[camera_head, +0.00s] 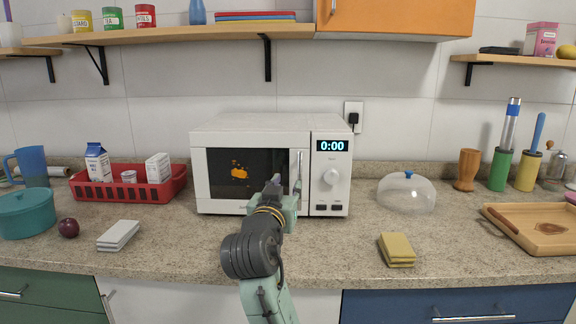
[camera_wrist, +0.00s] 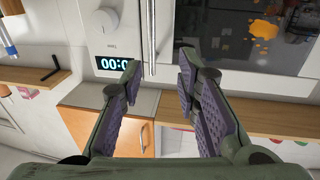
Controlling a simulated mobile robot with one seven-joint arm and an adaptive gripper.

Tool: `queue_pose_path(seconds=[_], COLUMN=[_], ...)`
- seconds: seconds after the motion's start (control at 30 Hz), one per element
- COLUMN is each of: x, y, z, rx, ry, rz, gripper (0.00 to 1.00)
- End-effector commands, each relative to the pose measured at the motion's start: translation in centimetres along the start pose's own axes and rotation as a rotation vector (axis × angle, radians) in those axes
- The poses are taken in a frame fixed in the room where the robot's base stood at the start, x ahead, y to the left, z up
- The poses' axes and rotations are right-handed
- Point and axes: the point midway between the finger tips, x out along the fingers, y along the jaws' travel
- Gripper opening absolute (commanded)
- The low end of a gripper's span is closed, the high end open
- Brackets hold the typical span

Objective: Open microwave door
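The white microwave (camera_head: 215,133) stands on the counter with its door (camera_head: 201,180) shut. Its dark window shows an orange shape inside. The upright bar handle (camera_head: 299,165) is at the door's right edge; it also shows in the wrist view (camera_wrist: 150,40). My gripper (camera_head: 284,188) is in front of the door by the handle's lower part. In the wrist view my gripper (camera_wrist: 160,72) is open, and the handle's end appears between the two fingertips. I see no finger pressed on the handle; the exact depth gap is unclear.
The control panel has a 0:00 display (camera_head: 332,145) and a knob (camera_head: 331,177). A red basket (camera_head: 125,190) stands left of the microwave, a glass dome (camera_head: 406,195) right. A shelf (camera_head: 180,36) hangs above.

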Motion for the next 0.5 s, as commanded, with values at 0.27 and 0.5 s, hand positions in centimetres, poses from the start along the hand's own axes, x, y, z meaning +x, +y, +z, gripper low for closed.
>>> queue_pose_path(seconds=[0.27,0.5], x=[3.2,7.8], y=[1.3,1.3], z=[0.3,0.3], rx=[0.0,-0.001], ry=[-0.024,-0.022], rz=[0.032,0.029], gripper=[0.3,0.3])
